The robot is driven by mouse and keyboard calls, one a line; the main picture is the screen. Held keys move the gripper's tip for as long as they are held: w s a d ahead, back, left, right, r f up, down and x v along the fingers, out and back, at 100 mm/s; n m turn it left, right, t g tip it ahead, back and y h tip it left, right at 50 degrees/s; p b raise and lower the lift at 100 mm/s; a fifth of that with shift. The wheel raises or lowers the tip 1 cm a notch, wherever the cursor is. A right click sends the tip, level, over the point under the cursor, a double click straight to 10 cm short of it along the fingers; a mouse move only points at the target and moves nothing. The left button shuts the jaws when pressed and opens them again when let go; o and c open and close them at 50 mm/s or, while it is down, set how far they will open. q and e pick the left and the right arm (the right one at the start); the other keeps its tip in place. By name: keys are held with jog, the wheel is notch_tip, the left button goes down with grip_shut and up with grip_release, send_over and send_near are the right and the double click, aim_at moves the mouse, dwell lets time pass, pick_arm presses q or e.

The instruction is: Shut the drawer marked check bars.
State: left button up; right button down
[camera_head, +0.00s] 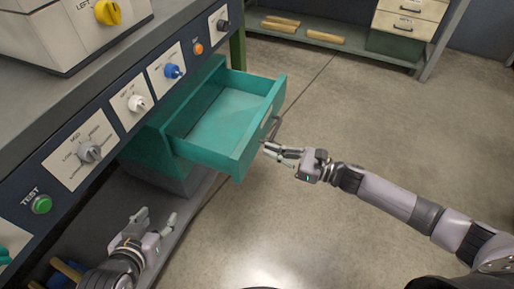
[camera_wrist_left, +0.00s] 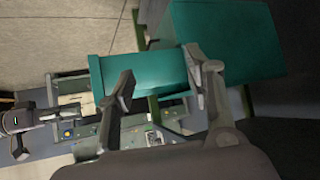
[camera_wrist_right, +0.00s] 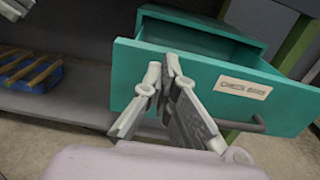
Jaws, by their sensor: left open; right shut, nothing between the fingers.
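The teal drawer (camera_head: 226,116) is pulled well out of its cabinet under the bench and looks empty. In the right wrist view, its front (camera_wrist_right: 220,88) carries a label (camera_wrist_right: 243,86) that seems to read check bars, with a dark bar handle (camera_wrist_right: 245,124). My right gripper (camera_head: 268,149) is shut and empty, just in front of the drawer front near the handle; I cannot tell whether it touches. It also shows in the right wrist view (camera_wrist_right: 172,68). My left gripper (camera_head: 158,216) is open and empty, left of the drawer and low beside the bench; its fingers show in the left wrist view (camera_wrist_left: 160,75).
The bench panel above the drawer has several knobs, including a blue one (camera_head: 172,71) and a green test button (camera_head: 41,204). A shelf with wooden bars (camera_head: 311,37) and small drawers (camera_head: 407,15) stand at the back. The floor (camera_head: 380,120) right of the drawer is clear.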

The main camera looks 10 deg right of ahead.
aim_at(248, 145)
pick_arm(q)
jog(key=shift+w+d+r+t, duration=0.2)
jog(key=shift+w+r+t, duration=0.15)
jog(key=shift+w+r, duration=0.15)
jog(key=shift+w+d+r+t, duration=0.2)
jog(key=shift+w+r+t, duration=0.15)
jog(key=shift+w+r, duration=0.1)
pick_arm(e)
jog(key=shift+x, duration=2.3)
